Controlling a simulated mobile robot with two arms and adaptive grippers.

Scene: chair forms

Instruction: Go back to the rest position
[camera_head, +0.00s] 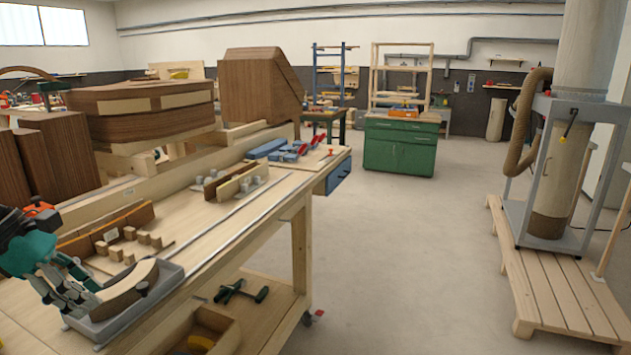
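My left gripper (92,294) comes in from the left, teal and dark grey, low over the near end of the workbench. Its fingers look spread apart, beside the left end of a curved pale wooden piece (132,287). I cannot tell whether they touch it. The wooden piece lies in a grey tray (172,282) on the bench; the gripper covers the tray's left part. My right gripper is not in view.
The wooden workbench (215,245) carries small wooden blocks (128,252), upright wooden forms (236,181) and red-and-blue clamps (287,152). A green cabinet (400,146) stands behind, a pallet (550,290) at right. The floor (420,260) between is clear.

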